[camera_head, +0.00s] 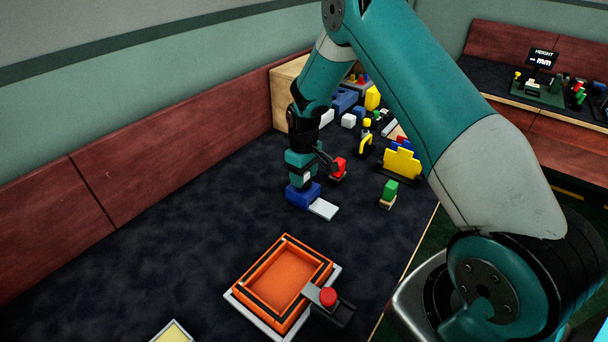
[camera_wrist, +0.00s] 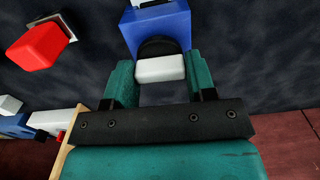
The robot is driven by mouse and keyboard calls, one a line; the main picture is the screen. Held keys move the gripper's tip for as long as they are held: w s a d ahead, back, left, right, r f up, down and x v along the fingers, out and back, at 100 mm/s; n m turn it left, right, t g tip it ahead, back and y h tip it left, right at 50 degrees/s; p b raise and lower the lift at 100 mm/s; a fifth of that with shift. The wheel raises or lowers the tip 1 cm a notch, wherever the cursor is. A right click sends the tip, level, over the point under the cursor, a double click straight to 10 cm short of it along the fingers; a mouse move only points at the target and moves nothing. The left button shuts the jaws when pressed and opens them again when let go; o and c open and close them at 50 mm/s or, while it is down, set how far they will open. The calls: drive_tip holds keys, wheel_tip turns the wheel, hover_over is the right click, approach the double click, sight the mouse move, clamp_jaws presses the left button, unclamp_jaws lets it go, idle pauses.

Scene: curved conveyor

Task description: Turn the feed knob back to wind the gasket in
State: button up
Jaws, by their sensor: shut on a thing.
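A blue box (camera_head: 303,195) stands on the dark table below my gripper (camera_head: 303,175). It also shows at the top of the wrist view (camera_wrist: 158,28). On its near face is a black round disc (camera_wrist: 158,46) with a pale bar-shaped knob (camera_wrist: 161,69) in front of it. In the wrist view my gripper (camera_wrist: 161,72) has its teal fingers on either side of this knob and is shut on it. A flat pale plate (camera_head: 323,209) lies at the box's lower right in the head view. I cannot make out the gasket for certain.
A red block (camera_head: 338,167) stands close right of my gripper; it is at upper left in the wrist view (camera_wrist: 36,46). A green block (camera_head: 390,189) and a yellow piece (camera_head: 402,163) stand farther right. An orange tray (camera_head: 270,300) with a red knob (camera_head: 328,296) sits in front. Left table is clear.

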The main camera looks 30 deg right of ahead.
drive_tip(key=shift+w+r, duration=0.1)
idle(0.4)
drive_tip(key=o, duration=0.9)
drive_tip(key=shift+o, duration=0.2)
wheel_tip(320, 180, up, 17)
drive_tip(key=b, duration=0.1)
drive_tip(key=shift+r, duration=0.15)
